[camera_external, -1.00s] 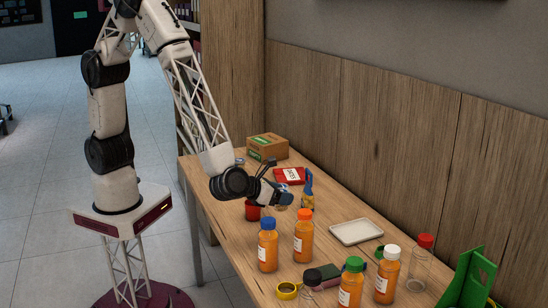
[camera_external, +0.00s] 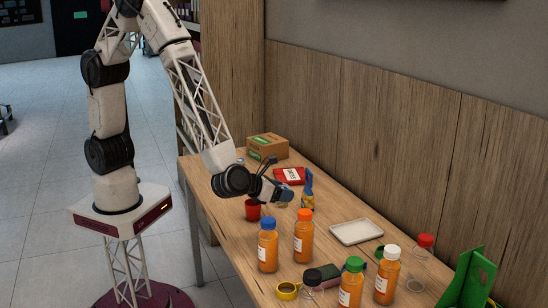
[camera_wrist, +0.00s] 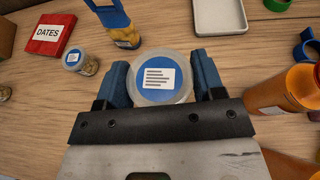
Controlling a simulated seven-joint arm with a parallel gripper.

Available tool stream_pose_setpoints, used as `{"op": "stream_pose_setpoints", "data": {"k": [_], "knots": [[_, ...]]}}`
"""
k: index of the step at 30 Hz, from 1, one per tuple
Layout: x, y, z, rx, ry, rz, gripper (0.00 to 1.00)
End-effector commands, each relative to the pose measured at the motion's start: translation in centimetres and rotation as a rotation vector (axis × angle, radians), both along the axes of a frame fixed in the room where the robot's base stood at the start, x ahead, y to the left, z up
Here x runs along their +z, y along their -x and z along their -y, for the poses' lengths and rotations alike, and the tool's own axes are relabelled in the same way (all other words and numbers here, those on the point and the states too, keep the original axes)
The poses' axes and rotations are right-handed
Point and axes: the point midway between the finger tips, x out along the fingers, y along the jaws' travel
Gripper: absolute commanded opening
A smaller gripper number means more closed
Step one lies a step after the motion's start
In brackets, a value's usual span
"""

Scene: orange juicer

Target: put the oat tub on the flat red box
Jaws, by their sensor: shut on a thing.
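My gripper (camera_wrist: 164,82) is shut on a round, clear-walled tub (camera_wrist: 160,77) with a blue lid and a white printed label, taken as the oat tub. Its print is too small to read. One blue finger is on each side of it. In the external view my gripper (camera_external: 284,193) is over the table's middle, and the tub is mostly hidden there. The flat red box (camera_wrist: 51,36), labelled DATES, lies at the upper left in the wrist view. It also shows beyond my gripper in the external view (camera_external: 290,176). Its top looks bare.
A small blue-lidded jar (camera_wrist: 80,62) stands between the tub and the red box. A red cup (camera_external: 253,209), orange juice bottles (camera_external: 303,237) and a white tray (camera_external: 356,231) stand around. A cardboard box (camera_external: 267,147) is at the back.

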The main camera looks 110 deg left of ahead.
Motion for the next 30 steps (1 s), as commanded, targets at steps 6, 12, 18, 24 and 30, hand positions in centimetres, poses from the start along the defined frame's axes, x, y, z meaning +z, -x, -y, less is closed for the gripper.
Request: {"op": "stream_pose_setpoints", "data": {"k": [6, 12, 18, 24, 30], "knots": [[-0.3, 1.6, -4.3, 0.050, -0.003, -0.002, 0.34], [-0.5, 3.9, -9.2, 0.110, -0.002, -0.001, 0.34], [-0.8, 6.5, -13.9, 0.170, -0.003, -0.001, 0.34], [-1.2, 9.5, -18.2, 0.229, -0.004, 0.000, 0.34], [-1.5, 12.8, -22.2, 0.290, -0.003, 0.000, 0.34]]}}
